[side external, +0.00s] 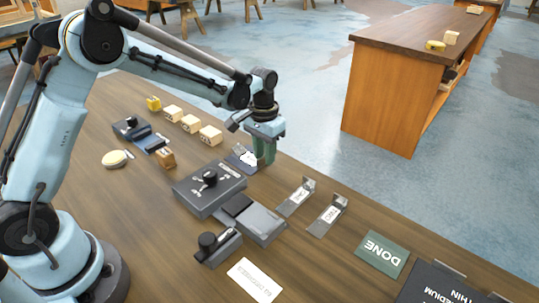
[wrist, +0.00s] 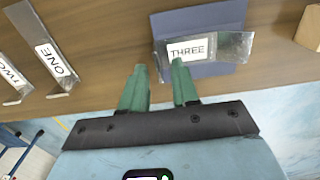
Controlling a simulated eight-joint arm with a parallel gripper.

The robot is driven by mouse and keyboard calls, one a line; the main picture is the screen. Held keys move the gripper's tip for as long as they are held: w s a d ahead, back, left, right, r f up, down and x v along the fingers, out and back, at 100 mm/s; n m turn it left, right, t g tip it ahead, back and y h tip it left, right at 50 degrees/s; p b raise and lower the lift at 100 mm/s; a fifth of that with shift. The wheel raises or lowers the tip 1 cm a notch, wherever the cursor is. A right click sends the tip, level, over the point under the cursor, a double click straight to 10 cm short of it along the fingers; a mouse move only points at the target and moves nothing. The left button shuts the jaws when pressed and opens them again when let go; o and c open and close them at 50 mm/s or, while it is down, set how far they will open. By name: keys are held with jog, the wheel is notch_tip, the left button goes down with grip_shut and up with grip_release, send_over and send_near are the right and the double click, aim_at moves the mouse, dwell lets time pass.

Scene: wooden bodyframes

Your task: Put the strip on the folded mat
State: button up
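A metal strip (wrist: 232,48) with a white label reading THREE lies across a dark blue-grey mat (wrist: 205,17) in the wrist view. I cannot tell whether this mat is folded. The strip's left end is bent up. My gripper (wrist: 158,76) has green fingers, apart, with the bent end showing between or just beyond their tips. I see no firm grip on it. In the side view my gripper (side external: 264,152) is low over the table and partly hides the strip (side external: 244,155). Two similar strips, ONE (wrist: 51,62) and TWO (wrist: 12,82), lie to the left.
A dark green sheet marked DONE (side external: 381,254) lies near the table's right edge. Wooden blocks (side external: 190,124) stand behind. The table edge runs close beside the strips.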

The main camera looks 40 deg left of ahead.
notch_tip(320, 180, up, 11)
jog(key=s+r+t, duration=0.4)
jog(key=s+r, duration=0.1)
jog(key=s, duration=0.5)
jog(key=s+f+t, duration=0.3)
jog(key=s, duration=0.5)
jog(key=shift+a+f, duration=0.4)
jog(key=shift+a, duration=0.05)
dwell(0.7)
